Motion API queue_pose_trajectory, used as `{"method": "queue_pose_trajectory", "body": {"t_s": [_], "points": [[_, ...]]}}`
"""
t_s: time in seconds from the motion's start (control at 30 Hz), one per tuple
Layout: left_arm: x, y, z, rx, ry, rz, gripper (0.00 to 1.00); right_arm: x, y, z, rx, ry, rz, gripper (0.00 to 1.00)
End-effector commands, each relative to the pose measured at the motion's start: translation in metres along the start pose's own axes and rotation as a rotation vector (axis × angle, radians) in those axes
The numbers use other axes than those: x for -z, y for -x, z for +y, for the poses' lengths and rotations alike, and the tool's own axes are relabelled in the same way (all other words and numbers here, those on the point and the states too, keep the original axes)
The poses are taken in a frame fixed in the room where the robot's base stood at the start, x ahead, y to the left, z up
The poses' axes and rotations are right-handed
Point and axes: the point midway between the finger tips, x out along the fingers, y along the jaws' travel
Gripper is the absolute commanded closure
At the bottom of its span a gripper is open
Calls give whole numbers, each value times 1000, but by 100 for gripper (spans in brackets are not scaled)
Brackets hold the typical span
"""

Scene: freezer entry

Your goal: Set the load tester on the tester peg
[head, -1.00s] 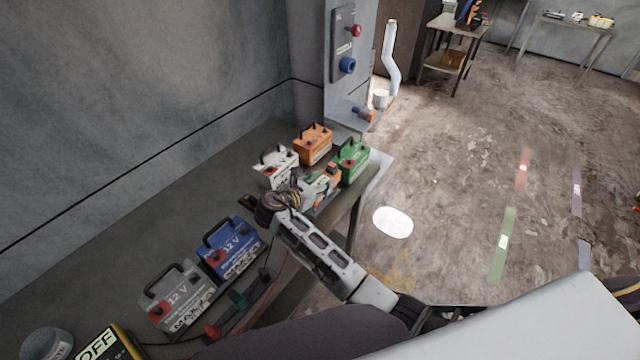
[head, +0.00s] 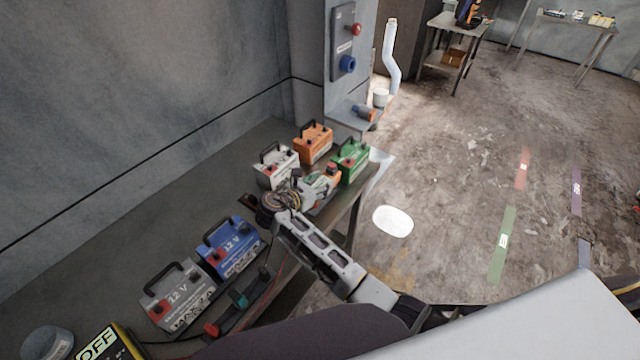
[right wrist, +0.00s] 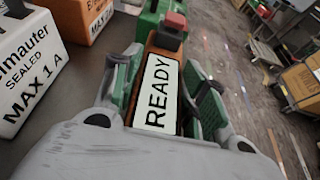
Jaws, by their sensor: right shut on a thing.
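My right gripper (head: 322,184) is over the back right of the bench, beside the green battery. It is shut on an orange device with a white READY label (right wrist: 158,92) and a red button on top, which I take as the load tester. In the right wrist view the green-padded fingers (right wrist: 163,97) close on both its sides. In the head view the tester (head: 333,169) is partly hidden by the gripper. Whether it touches the bench cannot be told. I cannot make out the tester peg for certain. My left gripper is not in view.
White (head: 275,167), orange (head: 313,145) and green (head: 352,162) batteries stand close around the right gripper. Blue (head: 231,248) and grey (head: 177,295) batteries stand nearer, with a clamp set (head: 238,302) and an OFF display box (head: 103,345). A grey post (head: 350,85) rises behind.

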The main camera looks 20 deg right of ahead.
Motion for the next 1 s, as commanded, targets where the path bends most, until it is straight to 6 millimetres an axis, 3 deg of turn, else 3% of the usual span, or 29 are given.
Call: {"method": "queue_pose_trajectory", "body": {"t_s": [1.0], "points": [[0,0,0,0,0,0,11,10,-5,0,-1,-2,-3,100]]}}
